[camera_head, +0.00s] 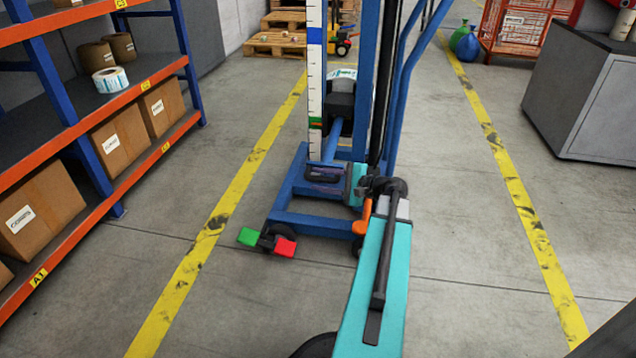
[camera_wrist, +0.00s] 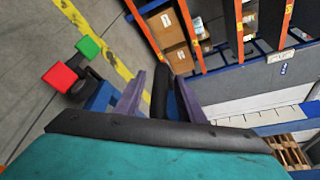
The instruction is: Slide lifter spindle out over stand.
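The blue lifter (camera_head: 366,90) stands upright in the aisle, a white scale strip (camera_head: 315,60) along its mast. A black part (camera_head: 340,100) sits on the mast below a white roll-like thing (camera_head: 342,74); I cannot tell which part is the spindle. My gripper (camera_head: 327,177) is low at the lifter's front, by a dark handle-like bar. In the wrist view its two purple fingers (camera_wrist: 160,98) stand apart with a black bar (camera_wrist: 159,92) between them. A gap shows at the left finger; contact on the right is unclear. I cannot identify the stand.
Red and green pedals (camera_head: 267,242) stick out at the lifter's front left. A shelf rack (camera_head: 95,108) with boxes runs along the left. A grey cabinet (camera_head: 590,100) stands at right. Pallets (camera_head: 277,43) lie behind. The floor between lifter and cabinet is clear.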

